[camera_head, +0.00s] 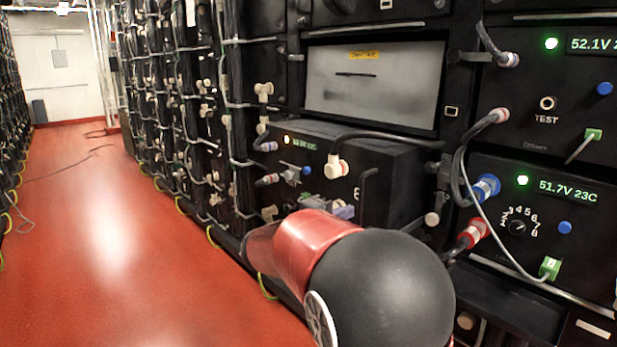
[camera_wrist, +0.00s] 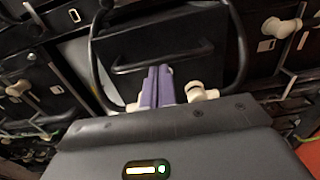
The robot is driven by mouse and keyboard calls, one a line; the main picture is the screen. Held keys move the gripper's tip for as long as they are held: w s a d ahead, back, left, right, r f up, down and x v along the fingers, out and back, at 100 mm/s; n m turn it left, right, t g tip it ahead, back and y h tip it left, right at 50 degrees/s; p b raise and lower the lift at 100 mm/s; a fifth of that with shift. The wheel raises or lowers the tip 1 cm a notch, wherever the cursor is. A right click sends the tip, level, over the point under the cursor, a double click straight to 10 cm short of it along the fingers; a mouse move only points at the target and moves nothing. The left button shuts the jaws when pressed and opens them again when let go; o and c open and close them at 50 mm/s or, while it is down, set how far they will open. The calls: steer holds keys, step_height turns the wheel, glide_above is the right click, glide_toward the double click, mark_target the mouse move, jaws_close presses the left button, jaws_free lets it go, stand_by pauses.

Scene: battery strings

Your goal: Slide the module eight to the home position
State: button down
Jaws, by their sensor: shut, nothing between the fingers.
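Module eight (camera_head: 395,180) is a black box marked "8". It sticks out of the rack past its neighbours, with its right side showing. Its front has a small green display, a blue button, cable plugs and a bar handle (camera_head: 367,186). My gripper (camera_head: 343,211) is shut and empty, just in front of the module's lower front. In the wrist view, my purple fingers (camera_wrist: 157,86) are together before a dark face with a bar handle (camera_wrist: 163,62). I cannot tell whether they touch it. My red and black arm hides part of the area below the module.
A grey panel (camera_head: 370,85) with a yellow label is above the module. Modules with lit displays (camera_head: 570,188) and blue and red plugs stand at right. Cables (camera_head: 390,138) loop near module eight's front. The red aisle floor (camera_head: 100,230) is mostly open at left.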

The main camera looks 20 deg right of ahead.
mark_target(374, 200)
steer(key=shift+b+x, duration=1.75)
steer(key=shift+x, duration=7.35)
steer(key=shift+b+v, duration=1.2)
steer(key=shift+v, duration=0.95)
steer(key=shift+b+v, duration=0.8)
steer(key=shift+v, duration=1.2)
steer(key=s+y, duration=0.1)
steer(key=s, duration=0.1)
steer(key=s+a+f+m+g+y+p, duration=0.1)
steer(key=s, duration=0.1)
steer(key=s+f, duration=0.1)
steer(key=s, duration=0.1)
steer(key=shift+s+a+y, duration=0.15)
steer(key=shift+a+y, duration=0.05)
steer(key=shift+y, duration=0.2)
steer(key=s+a+f+m+y+p, duration=0.1)
steer(key=s+a+f+y, duration=0.3)
steer(key=s+a, duration=0.4)
steer(key=s+a+f+m+y+p, duration=0.1)
steer(key=s+a+f+y, duration=0.3)
steer(key=s+a, duration=0.4)
steer(key=s+a+f+m+y+p, duration=0.1)
steer(key=s+a+f+y+p, duration=0.1)
steer(key=s+a+f+y, duration=0.2)
steer(key=s+a+y, duration=0.2)
steer(key=s+a, duration=0.2)
steer(key=shift+a, duration=0.15)
